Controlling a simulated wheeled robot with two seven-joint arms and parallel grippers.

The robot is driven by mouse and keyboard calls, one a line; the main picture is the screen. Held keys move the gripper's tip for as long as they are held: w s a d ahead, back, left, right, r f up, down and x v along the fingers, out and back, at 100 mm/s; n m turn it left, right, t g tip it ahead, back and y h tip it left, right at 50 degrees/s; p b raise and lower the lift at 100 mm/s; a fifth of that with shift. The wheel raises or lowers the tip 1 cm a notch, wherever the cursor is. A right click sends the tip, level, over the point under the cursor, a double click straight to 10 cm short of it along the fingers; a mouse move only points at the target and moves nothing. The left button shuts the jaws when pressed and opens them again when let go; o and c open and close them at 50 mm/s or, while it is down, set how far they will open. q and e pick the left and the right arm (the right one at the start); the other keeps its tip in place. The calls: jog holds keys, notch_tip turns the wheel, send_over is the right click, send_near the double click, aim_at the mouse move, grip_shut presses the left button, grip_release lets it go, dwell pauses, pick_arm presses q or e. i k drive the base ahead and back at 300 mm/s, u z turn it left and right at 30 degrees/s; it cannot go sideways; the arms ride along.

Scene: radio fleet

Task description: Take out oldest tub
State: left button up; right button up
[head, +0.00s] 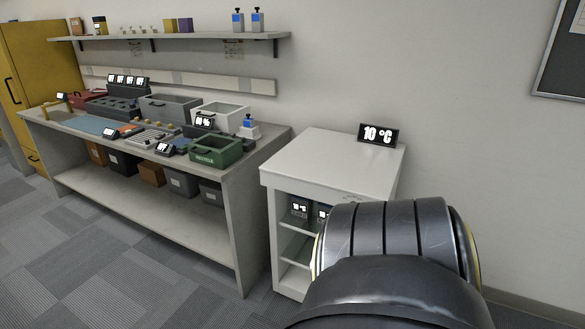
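A white cabinet (337,160) with an open front stands against the wall right of the bench. A black display (378,135) reading "10 °C" stands on its top. Inside, on the upper shelf, are a small dark item with a white label (300,208) and a second one (323,212), partly hidden by my dark ribbed arm. I cannot read their labels clearly or tell whether they are tubs. No tub can be told as the oldest. The lower shelves look empty where visible. Neither gripper shows in the head view.
My arm fills the lower right and covers the cabinet's right front. A grey workbench (130,202) on the left holds trays, small displays and a green bin (216,151). A wall shelf (170,36) hangs above it. Carpet floor (100,265) is clear in front.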

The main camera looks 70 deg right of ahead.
aim_at(323, 212)
jog(key=i, duration=1.5)
jog(key=z, duration=2.85)
jog(key=i, duration=1.65)
